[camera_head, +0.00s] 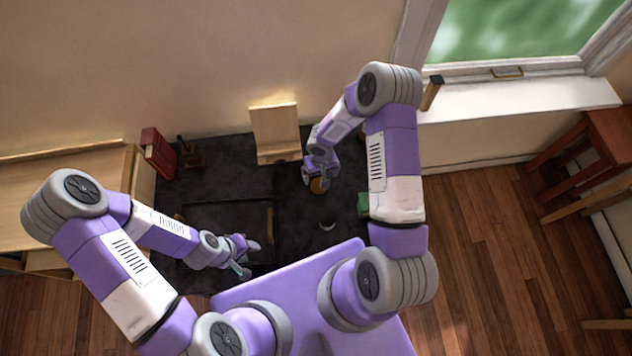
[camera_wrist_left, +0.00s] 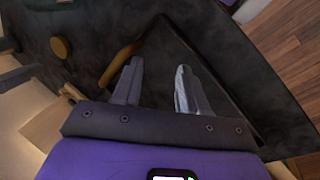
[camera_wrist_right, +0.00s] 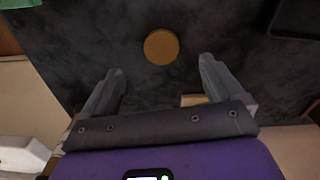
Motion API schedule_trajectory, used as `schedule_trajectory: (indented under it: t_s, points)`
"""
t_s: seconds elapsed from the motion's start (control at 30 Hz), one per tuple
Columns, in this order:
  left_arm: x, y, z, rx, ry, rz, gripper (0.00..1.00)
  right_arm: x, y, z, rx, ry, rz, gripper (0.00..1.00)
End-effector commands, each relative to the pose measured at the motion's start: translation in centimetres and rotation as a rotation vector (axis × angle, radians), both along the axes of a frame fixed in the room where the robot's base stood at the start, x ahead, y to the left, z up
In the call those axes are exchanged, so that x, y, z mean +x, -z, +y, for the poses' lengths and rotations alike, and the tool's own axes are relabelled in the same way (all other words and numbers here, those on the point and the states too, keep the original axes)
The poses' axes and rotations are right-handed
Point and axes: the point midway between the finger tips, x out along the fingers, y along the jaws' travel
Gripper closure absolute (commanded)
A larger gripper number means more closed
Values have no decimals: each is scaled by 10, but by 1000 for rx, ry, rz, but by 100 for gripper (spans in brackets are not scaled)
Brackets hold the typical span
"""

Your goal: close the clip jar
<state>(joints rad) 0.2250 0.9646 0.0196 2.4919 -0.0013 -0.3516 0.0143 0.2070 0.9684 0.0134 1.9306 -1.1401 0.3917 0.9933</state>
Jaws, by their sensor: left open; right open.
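A round tan disc (camera_head: 318,187), which looks like the top of the clip jar, sits on the dark tabletop just below my right gripper. It shows whole in the right wrist view (camera_wrist_right: 161,46), ahead of and between the fingertips, and apart from them. No clip or hinge can be made out, and I cannot tell whether the lid is shut. My right gripper (camera_wrist_right: 161,65) is open and empty. My left gripper (camera_wrist_left: 159,66) is open and empty over a dark tray (camera_head: 225,203). A round tan disc (camera_wrist_left: 60,47) also shows in the left wrist view.
The tray has a wooden handle (camera_head: 270,222). A wooden stand (camera_head: 275,135), a red book (camera_head: 157,153) and a dark object (camera_head: 191,153) stand along the back. A small pale crescent (camera_head: 327,226) and a green object (camera_head: 363,204) lie to the right.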

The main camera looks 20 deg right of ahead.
Motion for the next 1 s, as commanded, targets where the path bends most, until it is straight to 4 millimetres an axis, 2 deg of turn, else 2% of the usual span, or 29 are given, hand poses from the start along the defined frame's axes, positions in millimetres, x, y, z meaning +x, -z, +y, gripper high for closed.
schedule_trajectory:
  t_s: [0.03, 0.17, 0.53, 0.8, 1.0]
  points:
    - [0, 12, 0, 0, 0, -1, 57, 0, 12, 0, 0, 0, 0, 6]
    - [1, 19, 0, 0, -1, -2, 57, 0, 18, 0, 0, 0, -1, 6]
    - [1, 17, 0, 0, -1, -2, 57, 0, 18, 0, 0, 0, 0, 6]
    - [1, 18, 0, 0, -1, -2, 57, 0, 41, 0, 1, 0, 0, 6]
    - [1, 18, 0, 0, -1, -2, 57, 1, 41, 0, 1, 1, -1, 6]
